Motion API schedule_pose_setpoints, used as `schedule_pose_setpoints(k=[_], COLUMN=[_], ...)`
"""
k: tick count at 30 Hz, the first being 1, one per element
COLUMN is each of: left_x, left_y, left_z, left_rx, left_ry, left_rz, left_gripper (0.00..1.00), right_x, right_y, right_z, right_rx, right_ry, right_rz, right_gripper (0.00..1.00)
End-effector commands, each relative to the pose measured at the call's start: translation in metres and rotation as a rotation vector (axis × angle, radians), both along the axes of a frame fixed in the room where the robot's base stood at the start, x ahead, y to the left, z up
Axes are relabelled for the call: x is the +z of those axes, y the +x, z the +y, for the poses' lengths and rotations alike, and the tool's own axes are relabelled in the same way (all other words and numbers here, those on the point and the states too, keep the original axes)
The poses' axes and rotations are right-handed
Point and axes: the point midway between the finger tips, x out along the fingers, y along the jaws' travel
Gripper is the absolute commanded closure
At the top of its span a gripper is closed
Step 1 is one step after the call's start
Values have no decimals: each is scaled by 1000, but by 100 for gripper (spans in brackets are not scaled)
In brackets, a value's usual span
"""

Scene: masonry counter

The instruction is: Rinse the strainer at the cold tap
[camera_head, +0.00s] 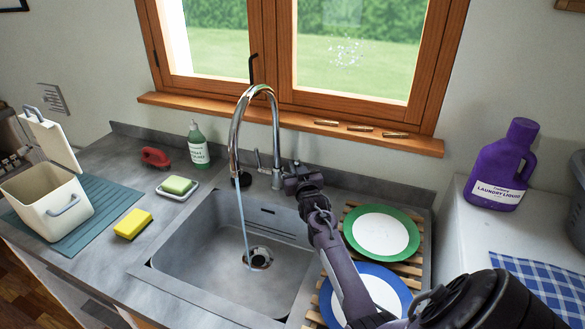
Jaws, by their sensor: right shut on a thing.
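The chrome tap (256,97) arches over the sink, and a thin bluish stream of water (242,222) runs from its spout into the basin. A round strainer (259,257) with a dark middle sits at the drain in the sink floor, where the stream lands at its left edge. I cannot tell if it is loose in the drain. My right gripper (291,179) is at the tap's base, shut on what appears to be its side lever (262,163); the fingers partly hide the contact. My left gripper is out of view.
The sink (205,262) is otherwise empty. Green-rimmed (381,232) and blue-rimmed (365,292) plates lie on a wooden rack under my right arm. A yellow sponge (133,224), soap dish (177,188), green bottle (198,146) and white bin (47,200) stand left. Purple laundry liquid (503,168) stands right.

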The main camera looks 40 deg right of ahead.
Motion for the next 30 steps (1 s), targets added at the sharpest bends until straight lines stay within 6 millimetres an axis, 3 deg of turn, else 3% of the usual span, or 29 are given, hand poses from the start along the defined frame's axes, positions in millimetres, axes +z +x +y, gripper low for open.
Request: schedule_pose_setpoints(k=[11, 23, 24, 28, 30], left_x=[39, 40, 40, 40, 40], left_y=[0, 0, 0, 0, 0], left_z=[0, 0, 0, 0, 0], left_rx=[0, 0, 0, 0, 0], left_ry=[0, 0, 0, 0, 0], left_rz=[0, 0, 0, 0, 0], left_gripper=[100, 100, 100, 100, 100], right_x=[7, 1, 1, 2, 2], right_y=[7, 8, 8, 8, 8], right_z=[-13, -16, -16, -16, -16], right_rx=[0, 1, 1, 1, 1], right_ry=[212, 267, 267, 266, 266], right_rz=[112, 139, 139, 138, 138], right_gripper=[100, 100, 83, 67, 67])
